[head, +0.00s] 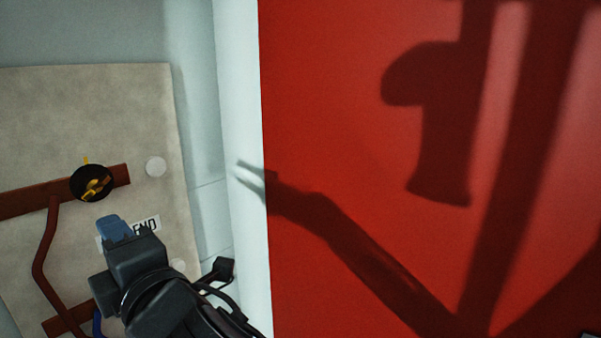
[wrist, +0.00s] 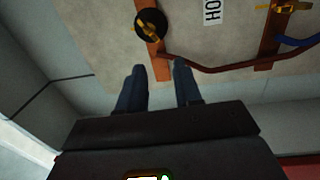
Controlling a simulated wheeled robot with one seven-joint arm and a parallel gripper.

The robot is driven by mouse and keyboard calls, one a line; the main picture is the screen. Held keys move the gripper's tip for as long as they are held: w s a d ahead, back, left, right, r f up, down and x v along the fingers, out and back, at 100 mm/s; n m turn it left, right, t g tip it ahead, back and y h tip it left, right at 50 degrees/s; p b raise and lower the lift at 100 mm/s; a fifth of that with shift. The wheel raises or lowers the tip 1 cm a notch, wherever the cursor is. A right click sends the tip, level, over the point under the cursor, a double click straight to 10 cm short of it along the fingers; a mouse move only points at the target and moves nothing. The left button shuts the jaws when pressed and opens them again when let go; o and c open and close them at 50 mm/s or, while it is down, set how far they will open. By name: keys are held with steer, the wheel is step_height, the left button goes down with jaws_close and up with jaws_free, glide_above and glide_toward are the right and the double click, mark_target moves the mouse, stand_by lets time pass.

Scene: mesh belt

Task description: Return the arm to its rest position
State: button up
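My gripper (head: 112,228) is at the lower left of the head view, in front of a beige panel. In the wrist view my gripper (wrist: 160,72) shows two blue-grey fingers standing apart with nothing between them. A round black knob with a yellow handle (head: 92,183) is on a brown bar of the panel, above the gripper in the head view. The same knob (wrist: 150,24) is just beyond the fingertips in the wrist view, apart from them. My arm runs down out of the head view, so most of its pose is hidden.
The beige panel (head: 90,120) carries brown bars, a bent reddish-brown pipe (head: 46,240) and a partly covered label. A white edge and a large red surface (head: 330,120) stand to the right, with my arm's shadow on it. A second yellow fitting (wrist: 290,7) shows in the wrist view.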

steer(key=s+d+f+m+t+h, duration=0.25)
steer(key=s+d+f+m, duration=0.35)
steer(key=d, duration=0.3)
steer(key=s+d+f+m+t+h, duration=0.1)
steer(key=s+d+f+m+h, duration=0.4)
steer(key=d+m, duration=0.4)
steer(key=s+d+f+m+t+h, duration=0.2)
steer(key=s+d+f+m, duration=0.3)
steer(key=d+f+m, duration=0.3)
steer(key=s+d+m+g+h, duration=0.3)
steer(key=s+d+m+h, duration=0.1)
steer(key=s+d, duration=1.5)
steer(key=shift+s+d+r+m+h, duration=0.2)
steer(key=shift+s+r+m+h, duration=0.3)
steer(key=shift+s, duration=0.45)
steer(key=shift+f, duration=0.1)
